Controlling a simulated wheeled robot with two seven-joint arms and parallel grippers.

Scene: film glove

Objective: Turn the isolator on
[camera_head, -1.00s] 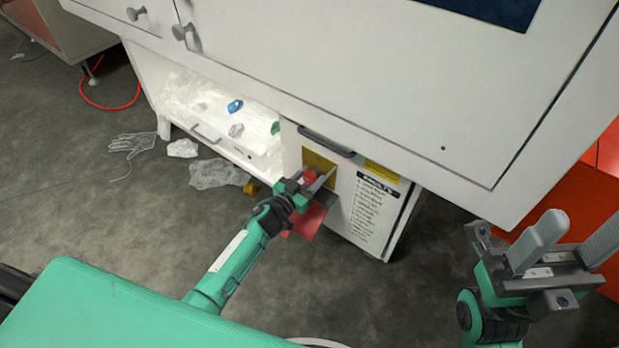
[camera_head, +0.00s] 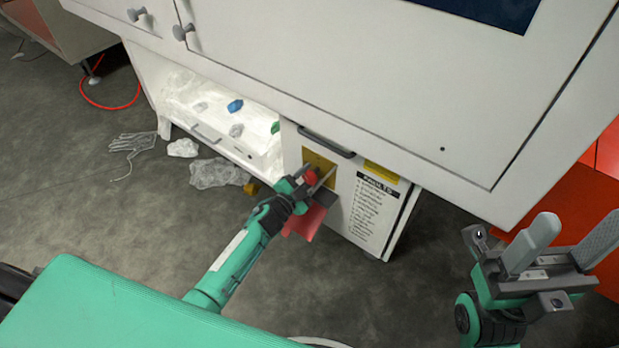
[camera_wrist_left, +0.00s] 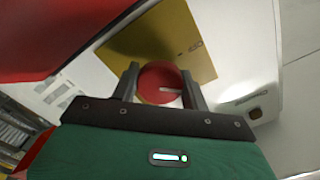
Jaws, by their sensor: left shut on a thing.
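The isolator is a round red knob (camera_head: 310,176) on a yellow plate (camera_head: 316,160) on the white cabinet's lower front panel. In the left wrist view the red knob (camera_wrist_left: 160,84) sits between the two fingers, in front of the yellow plate (camera_wrist_left: 170,35). My left gripper (camera_head: 318,182) is shut on the knob, with a finger on each side of it. A pale mark shows on the knob's face; which position it stands for I cannot tell. My right gripper (camera_head: 562,250) is open and empty at the lower right, away from the cabinet panel.
A red tag (camera_head: 305,222) hangs below the left gripper. A printed notice (camera_head: 375,215) is right of the knob. A dark handle (camera_head: 326,142) sits above it.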

